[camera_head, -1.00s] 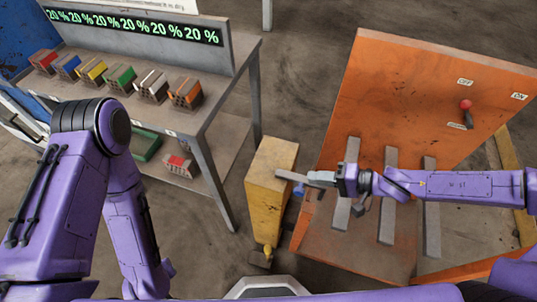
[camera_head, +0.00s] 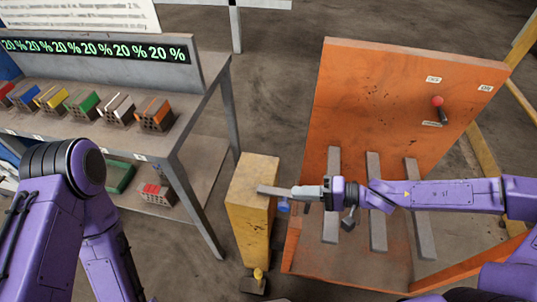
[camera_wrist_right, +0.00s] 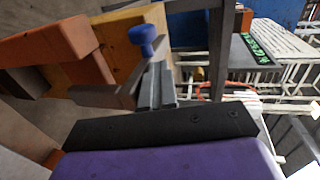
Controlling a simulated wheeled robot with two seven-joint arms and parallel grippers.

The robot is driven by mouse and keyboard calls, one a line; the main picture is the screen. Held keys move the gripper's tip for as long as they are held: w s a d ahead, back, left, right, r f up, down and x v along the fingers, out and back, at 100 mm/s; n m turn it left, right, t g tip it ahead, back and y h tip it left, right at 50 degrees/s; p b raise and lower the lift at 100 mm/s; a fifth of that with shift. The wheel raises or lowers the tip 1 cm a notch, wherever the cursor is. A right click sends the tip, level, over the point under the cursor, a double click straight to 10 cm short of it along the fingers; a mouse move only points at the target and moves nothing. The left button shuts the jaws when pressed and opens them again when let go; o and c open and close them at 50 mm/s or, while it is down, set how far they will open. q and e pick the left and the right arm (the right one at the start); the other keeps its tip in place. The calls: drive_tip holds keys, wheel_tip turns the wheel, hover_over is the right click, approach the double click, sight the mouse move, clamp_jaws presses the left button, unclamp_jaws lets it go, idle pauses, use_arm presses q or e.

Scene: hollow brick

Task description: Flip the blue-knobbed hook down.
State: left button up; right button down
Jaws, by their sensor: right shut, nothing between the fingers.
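The hook is a flat grey bar (camera_head: 272,191) at the top of the yellow post (camera_head: 250,222), with a blue knob (camera_head: 284,206) below the bar in the head view. The knob also shows in the right wrist view (camera_wrist_right: 143,36), just beyond the finger ends. My right gripper (camera_head: 296,193) is shut and empty. Its fingers point left at the bar's right end, close to the knob. I cannot tell whether they touch it. My left arm (camera_head: 75,190) is at the left, and its gripper is out of view.
An orange machine (camera_head: 345,100) with a red-knobbed lever (camera_head: 437,102) and grey rails (camera_head: 377,235) stands right of the post. A grey shelf (camera_head: 185,125) with several coloured hollow bricks stands at the left. Open floor lies behind the post.

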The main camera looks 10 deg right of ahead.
drive_tip(key=shift+r, duration=0.1)
wheel_tip(320, 180, up, 5)
drive_tip(key=p, duration=0.3)
drive_tip(key=shift+p, duration=0.35)
drive_tip(key=p+v, duration=0.6)
drive_tip(key=v, duration=0.3)
drive_tip(key=shift+d+f+p, duration=0.25)
drive_tip(key=shift+d+p, duration=0.05)
drive_tip(key=shift+d, duration=0.1)
drive_tip(key=shift+s, duration=0.15)
